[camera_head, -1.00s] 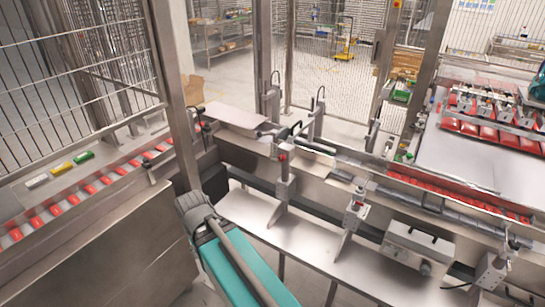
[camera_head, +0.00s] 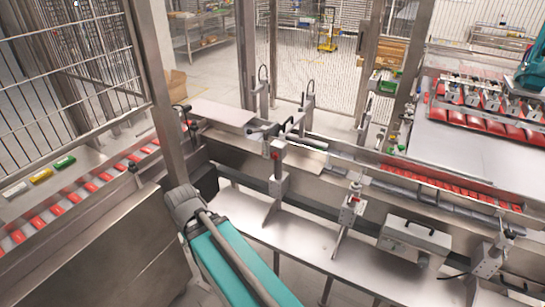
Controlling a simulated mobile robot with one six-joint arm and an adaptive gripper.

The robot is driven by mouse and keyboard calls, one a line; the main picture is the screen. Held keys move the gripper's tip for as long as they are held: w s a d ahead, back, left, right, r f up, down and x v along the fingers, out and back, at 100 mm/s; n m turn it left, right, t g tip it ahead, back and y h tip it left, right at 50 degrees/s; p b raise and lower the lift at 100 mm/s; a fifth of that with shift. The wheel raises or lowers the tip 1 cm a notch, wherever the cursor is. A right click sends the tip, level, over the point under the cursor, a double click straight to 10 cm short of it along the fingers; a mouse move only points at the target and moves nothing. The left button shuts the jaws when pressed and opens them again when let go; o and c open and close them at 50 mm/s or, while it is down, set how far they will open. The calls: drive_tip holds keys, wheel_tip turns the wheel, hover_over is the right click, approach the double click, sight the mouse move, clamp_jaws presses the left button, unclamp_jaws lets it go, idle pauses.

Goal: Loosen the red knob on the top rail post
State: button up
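A small red knob (camera_head: 276,155) sits near the top of an upright grey post (camera_head: 278,185) beside the rail, left of the middle. A second, similar post (camera_head: 350,211) further right also carries a small red part; its details are too small to read. Both posts stand beside the long metal rail of the machine. I cannot tell how tight the red knob is. My gripper is not in view, so nothing shows touching the knob.
A long teal-and-grey part (camera_head: 225,255) rises from the bottom edge towards a steel frame post (camera_head: 160,95). A grey box with a handle (camera_head: 415,240) is mounted on the right. Red packs fill the belt (camera_head: 75,200) at left. Wire fencing stands at the upper left.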

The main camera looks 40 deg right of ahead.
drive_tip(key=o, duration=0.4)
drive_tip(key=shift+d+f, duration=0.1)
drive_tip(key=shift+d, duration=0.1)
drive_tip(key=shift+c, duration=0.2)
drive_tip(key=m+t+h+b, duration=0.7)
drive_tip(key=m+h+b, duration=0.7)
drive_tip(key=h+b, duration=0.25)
approach(273, 157)
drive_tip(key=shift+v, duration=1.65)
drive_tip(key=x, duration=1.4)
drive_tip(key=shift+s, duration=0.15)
